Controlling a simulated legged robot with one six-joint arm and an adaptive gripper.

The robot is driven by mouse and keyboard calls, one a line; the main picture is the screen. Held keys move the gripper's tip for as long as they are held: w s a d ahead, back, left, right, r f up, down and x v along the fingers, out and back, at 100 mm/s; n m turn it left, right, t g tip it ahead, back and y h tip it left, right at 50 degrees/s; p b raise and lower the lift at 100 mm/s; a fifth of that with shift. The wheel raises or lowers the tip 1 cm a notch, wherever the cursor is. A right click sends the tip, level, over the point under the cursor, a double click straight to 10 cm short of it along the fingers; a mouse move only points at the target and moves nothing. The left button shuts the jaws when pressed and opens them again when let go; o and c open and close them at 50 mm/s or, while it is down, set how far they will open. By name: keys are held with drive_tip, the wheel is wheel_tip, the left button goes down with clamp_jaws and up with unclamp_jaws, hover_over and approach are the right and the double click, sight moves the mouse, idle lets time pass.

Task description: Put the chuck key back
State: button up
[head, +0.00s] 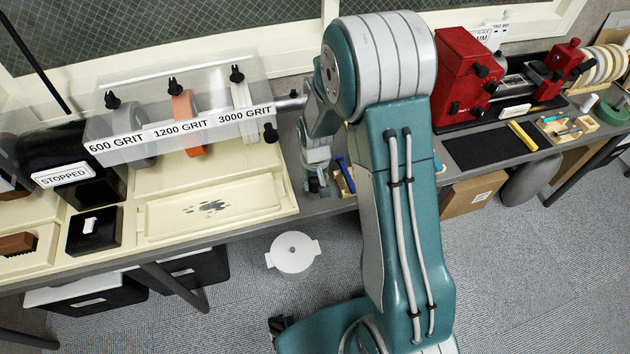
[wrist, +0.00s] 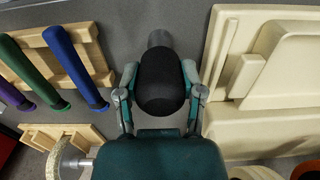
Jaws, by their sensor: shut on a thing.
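In the head view my gripper (head: 318,184) points down over the grey bench top, between the cream tray and a wooden rack. The held thing is too small and hidden to make out there. Where the chuck key belongs cannot be told.
A wooden rack (wrist: 92,33) with green, purple and blue handles stands close left of my gripper in the wrist view. The cream tray (head: 290,190) is close on the other side. A clear cover (head: 130,95) over the laps rises behind. A red machine (head: 460,75) stands farther right.

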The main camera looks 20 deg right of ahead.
drive_tip(key=o, duration=1.2)
wheel_tip(320, 180, up, 12)
drive_tip(key=shift+r, duration=0.25)
drive_tip(key=shift+s+r+t, duration=0.95)
drive_tip(key=shift+s+r, duration=1.95)
drive_tip(key=shift+s, duration=0.55)
drive_tip(key=shift+s+r+t, duration=0.9)
drive_tip(key=shift+s+r, duration=1.95)
drive_tip(key=shift+s, duration=0.65)
drive_tip(key=shift+s+r+t, duration=0.95)
drive_tip(key=shift+s+r, duration=1.95)
drive_tip(key=shift+s, duration=0.55)
